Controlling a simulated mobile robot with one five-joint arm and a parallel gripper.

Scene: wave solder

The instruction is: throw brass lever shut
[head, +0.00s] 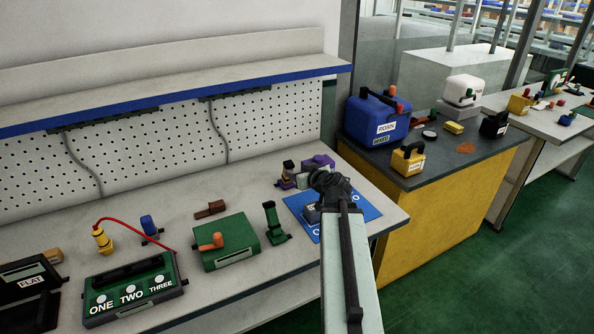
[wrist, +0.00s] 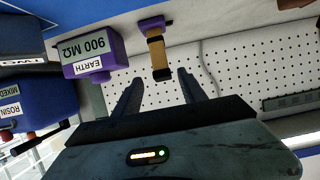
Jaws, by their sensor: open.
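The brass lever (wrist: 157,56) shows in the wrist view as a tan-gold bar with a purple end piece, upper middle, just beyond my fingertips. A purple box (wrist: 90,52) labelled EARTH 900 MΩ is left of it. In the head view a small purple-based piece (head: 285,181) with a dark top, possibly the lever's mount, stands left of my gripper, with the purple box (head: 322,160) behind. My gripper (wrist: 158,84) is open and empty, its fingers apart and pointing toward the lever. In the head view my gripper (head: 324,183) is over the blue mat (head: 369,208), and my arm hides part of the mat.
On the bench left of my arm are a green upright piece (head: 272,224), a green box (head: 240,238) with an orange handle, and a box (head: 130,290) marked ONE TWO THREE. A shelf (head: 180,95) overhangs the back.

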